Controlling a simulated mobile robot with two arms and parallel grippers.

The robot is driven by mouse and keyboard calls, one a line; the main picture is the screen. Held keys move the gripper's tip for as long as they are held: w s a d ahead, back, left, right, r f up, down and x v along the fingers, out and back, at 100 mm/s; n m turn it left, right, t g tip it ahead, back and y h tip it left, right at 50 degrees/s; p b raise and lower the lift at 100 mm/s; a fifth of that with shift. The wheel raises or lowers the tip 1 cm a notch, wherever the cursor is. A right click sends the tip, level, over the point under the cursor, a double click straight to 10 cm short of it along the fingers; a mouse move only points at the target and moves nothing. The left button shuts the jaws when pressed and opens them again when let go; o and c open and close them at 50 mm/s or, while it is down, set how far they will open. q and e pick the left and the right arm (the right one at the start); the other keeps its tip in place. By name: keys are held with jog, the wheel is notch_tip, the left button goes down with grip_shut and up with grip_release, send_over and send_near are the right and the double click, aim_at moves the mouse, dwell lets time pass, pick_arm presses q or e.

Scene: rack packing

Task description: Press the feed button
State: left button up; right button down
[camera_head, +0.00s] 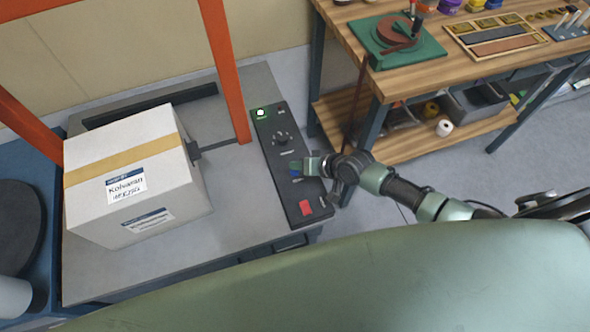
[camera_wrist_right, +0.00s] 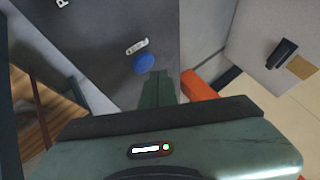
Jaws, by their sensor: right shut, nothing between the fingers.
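The control panel (camera_head: 285,150) is a dark strip on the grey bench. A round blue button (camera_wrist_right: 143,64) sits on it beside a small white label (camera_wrist_right: 137,46); I take this for the feed button, but cannot read the label surely. In the head view the blue button (camera_head: 295,170) is partly covered by my right gripper (camera_head: 308,166). In the right wrist view the closed green fingers (camera_wrist_right: 159,76) are empty, with their tips beside the blue button. I cannot tell whether they touch the panel. My left gripper is not in view.
The panel also has a lit green button (camera_head: 261,113), a black knob (camera_head: 281,138) and a red button (camera_head: 305,207). A taped white carton (camera_head: 130,175) stands left on the bench. Orange posts (camera_head: 225,70) rise behind. A wooden workbench (camera_head: 440,70) stands at the upper right.

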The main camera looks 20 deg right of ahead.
jog(key=shift+f, duration=0.15)
dwell(0.4)
jog(key=shift+f+b, duration=0.25)
jog(key=shift+b, duration=0.05)
jog(key=shift+f+b, duration=0.4)
jog(key=shift+f, duration=0.1)
dwell(0.6)
jog(key=shift+r, duration=0.15)
jog(key=shift+r+p, duration=0.75)
jog(key=shift+p, duration=0.2)
notch_tip(320, 180, up, 5)
jog(key=p, duration=0.5)
